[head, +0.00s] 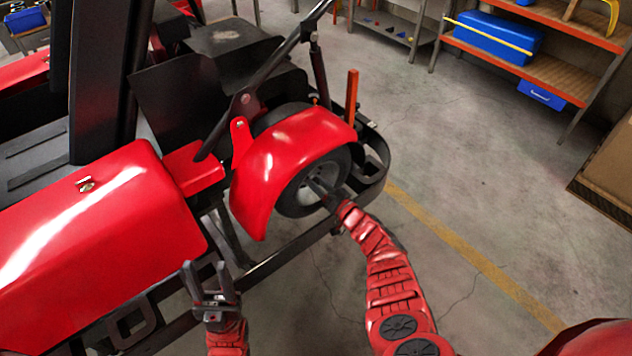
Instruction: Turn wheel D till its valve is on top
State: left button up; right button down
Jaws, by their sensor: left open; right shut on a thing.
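One wheel (291,197) of the red kart shows under a red fender (285,150), with a black tyre and a grey hub. No letter is readable on it, so I cannot tell from a mark that it is wheel D. I cannot make out its valve. My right gripper (321,189) is at the hub and shut on a part of the wheel; its fingers hide what they hold. My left gripper (207,279) is open and empty, fingers pointing up, in front of the kart's side and apart from the wheel.
The kart's red side body (95,225) fills the left. A black bumper bar (376,165) curves around behind the wheel. Shelves (520,62) with a blue toolbox (497,38) stand at the back right. The floor right of the yellow line (470,255) is clear.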

jog(key=c, duration=0.7)
grip_release()
jog(key=shift+o, duration=0.2)
jog(key=shift+s, duration=0.1)
jog(key=shift+s+d+p, duration=0.2)
jog(key=shift+s+p, duration=0.05)
jog(key=shift+p, duration=0.15)
jog(key=p+v, duration=0.1)
jog(key=v, duration=0.3)
jog(key=shift+s+d+p, duration=0.2)
jog(key=shift+s+p, duration=0.1)
jog(key=shift+p, duration=0.1)
jog(key=b+v, duration=0.2)
jog(key=v, duration=1)
